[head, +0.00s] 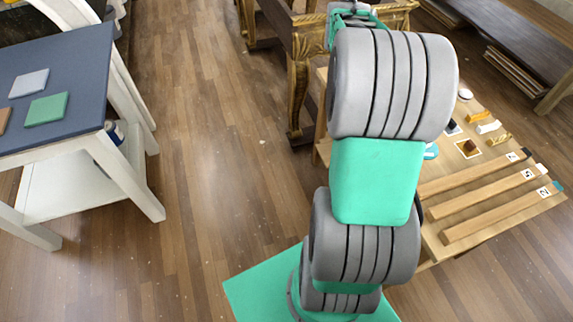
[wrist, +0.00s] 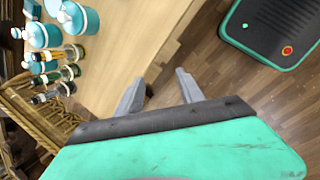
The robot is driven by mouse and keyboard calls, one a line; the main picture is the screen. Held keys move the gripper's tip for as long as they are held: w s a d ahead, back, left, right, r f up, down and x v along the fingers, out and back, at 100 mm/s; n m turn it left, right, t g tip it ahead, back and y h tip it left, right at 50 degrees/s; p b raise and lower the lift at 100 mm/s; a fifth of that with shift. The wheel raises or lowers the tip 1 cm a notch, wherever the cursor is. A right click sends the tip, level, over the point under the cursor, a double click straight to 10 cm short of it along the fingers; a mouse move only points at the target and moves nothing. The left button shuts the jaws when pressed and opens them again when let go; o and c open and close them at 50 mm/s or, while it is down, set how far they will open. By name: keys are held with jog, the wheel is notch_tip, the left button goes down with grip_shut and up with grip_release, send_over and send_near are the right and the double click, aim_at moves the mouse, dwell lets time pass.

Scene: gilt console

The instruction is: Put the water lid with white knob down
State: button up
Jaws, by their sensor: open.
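My gripper (wrist: 160,88) is open in the wrist view, with nothing between its two fingers. The fingers are over the edge of the light wooden table (wrist: 135,40) and the floor beside it. Several teal-and-white containers (wrist: 42,36) stand on the table at the upper left of that view, apart from the fingers. I cannot make out for certain a lid with a white knob. In the head view, a small blue-teal thing (head: 431,151) lies on the table, partly hidden by my arm; I cannot tell whether it is the lid. My arm hides much of this table.
Several bottles (wrist: 60,73) stand near the containers. Numbered wooden bars (head: 495,210) and small items (head: 488,127) lie on the table's right side. A gilt console (head: 300,60) stands behind. A blue-topped table (head: 60,90) is at left, with open floor (head: 220,160) between.

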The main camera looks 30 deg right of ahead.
jog(key=s+a+m+t+y, duration=0.1)
jog(key=a+m+y, duration=0.15)
jog(key=a, duration=1.65)
jog(key=s+a+f+m, duration=0.1)
jog(key=s+a+m, duration=0.1)
jog(key=s+a, duration=0.2)
jog(key=s+a+f+m+y, duration=0.1)
jog(key=s+a+m, duration=0.2)
jog(key=a, duration=0.6)
jog(key=shift+s+a+t, duration=0.4)
jog(key=shift+s, duration=0.4)
